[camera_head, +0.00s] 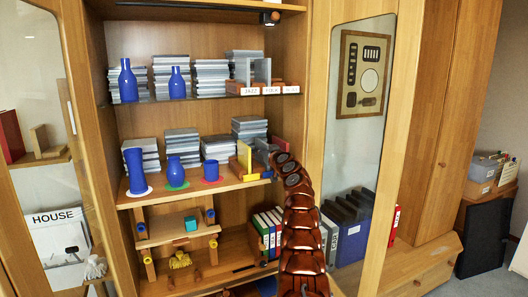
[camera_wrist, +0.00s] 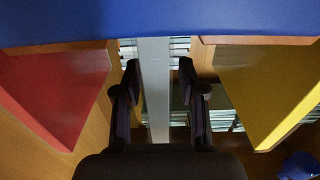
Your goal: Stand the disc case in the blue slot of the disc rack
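In the wrist view my gripper (camera_wrist: 160,82) has its two dark fingers apart, one on each side of an upright grey disc case (camera_wrist: 155,90). A narrow gap shows between the case and the right finger. The case's upper end in that view meets a blue surface (camera_wrist: 160,18) of the disc rack; how deep it sits is hidden. A red panel (camera_wrist: 60,85) stands to the left and a yellow panel (camera_wrist: 270,85) to the right. In the head view the yellow part of the rack (camera_head: 245,157) shows on the middle shelf; my arm partly covers the rest.
Blue vessels (camera_head: 175,168) and stacked grey cases (camera_head: 182,142) stand left of the rack on the middle shelf (camera_head: 205,188). Another shelf with blue bottles (camera_head: 128,82) is above. Binders (camera_head: 268,230) stand below. A glass door (camera_head: 360,130) is at right.

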